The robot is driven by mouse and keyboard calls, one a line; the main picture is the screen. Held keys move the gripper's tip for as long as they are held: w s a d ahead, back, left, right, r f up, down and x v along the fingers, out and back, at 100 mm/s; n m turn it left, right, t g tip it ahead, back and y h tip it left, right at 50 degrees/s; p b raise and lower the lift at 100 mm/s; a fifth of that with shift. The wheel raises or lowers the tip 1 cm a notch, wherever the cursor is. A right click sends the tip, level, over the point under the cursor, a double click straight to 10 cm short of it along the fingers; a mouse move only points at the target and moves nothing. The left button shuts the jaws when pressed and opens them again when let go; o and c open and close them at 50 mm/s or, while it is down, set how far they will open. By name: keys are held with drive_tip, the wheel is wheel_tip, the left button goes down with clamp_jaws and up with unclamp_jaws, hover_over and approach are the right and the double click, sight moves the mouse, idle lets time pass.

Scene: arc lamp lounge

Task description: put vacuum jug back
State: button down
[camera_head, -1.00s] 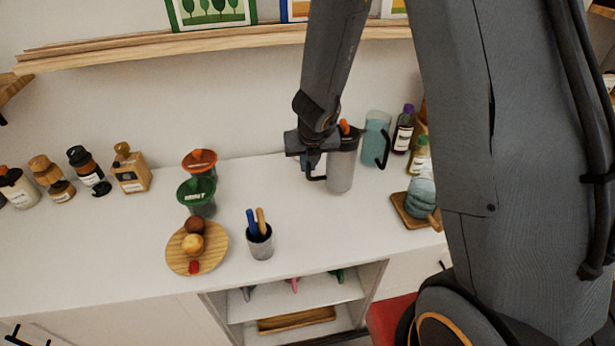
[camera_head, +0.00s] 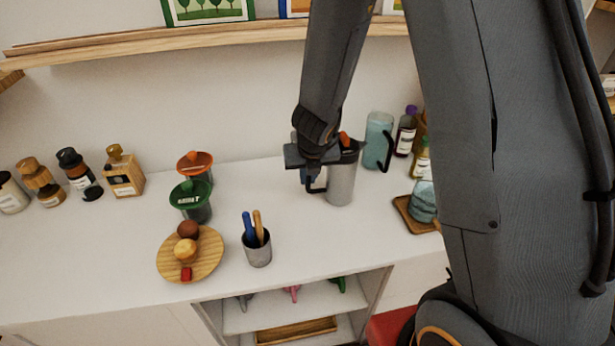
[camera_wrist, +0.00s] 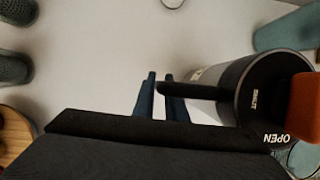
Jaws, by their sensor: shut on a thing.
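The vacuum jug (camera_head: 341,184) is a grey cylinder with a dark lid, an orange top piece and a dark side handle. It is upright at the back right of the white counter, and I cannot tell whether its base touches the counter. My gripper (camera_head: 310,182) is at its left side, shut on the handle. In the wrist view the blue fingertips (camera_wrist: 160,95) close around the end of the dark handle, and the jug's lid (camera_wrist: 262,92) lies to the right, marked "OPEN". The arm hides part of the jug's upper left.
A teal pitcher (camera_head: 376,140) stands close behind the jug at right, near dark bottles (camera_head: 405,132). The white counter between is clear.

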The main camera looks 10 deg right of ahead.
drive_tip(key=c, duration=1.8)
unclamp_jaws()
drive_tip(key=s+r+n+y+p, duration=0.1)
drive_tip(key=s+r+n+p, duration=0.3)
drive_tip(key=r+n, duration=0.3)
drive_tip(key=s+r+n+p, duration=0.3)
drive_tip(key=r+n+p, duration=0.2)
drive_tip(key=r, duration=0.4)
drive_tip(key=s+d+r+n+g, duration=0.1)
drive_tip(key=s+n, duration=0.5)
drive_tip(key=n, duration=0.6)
drive_tip(key=s+d+r+n+g, duration=0.1)
drive_tip(key=s+d+r+n, duration=0.3)
drive_tip(key=n, duration=0.8)
drive_tip(key=shift+s+d+h, duration=0.4)
drive_tip(key=shift+s+d, duration=0.1)
drive_tip(key=shift+s, duration=0.5)
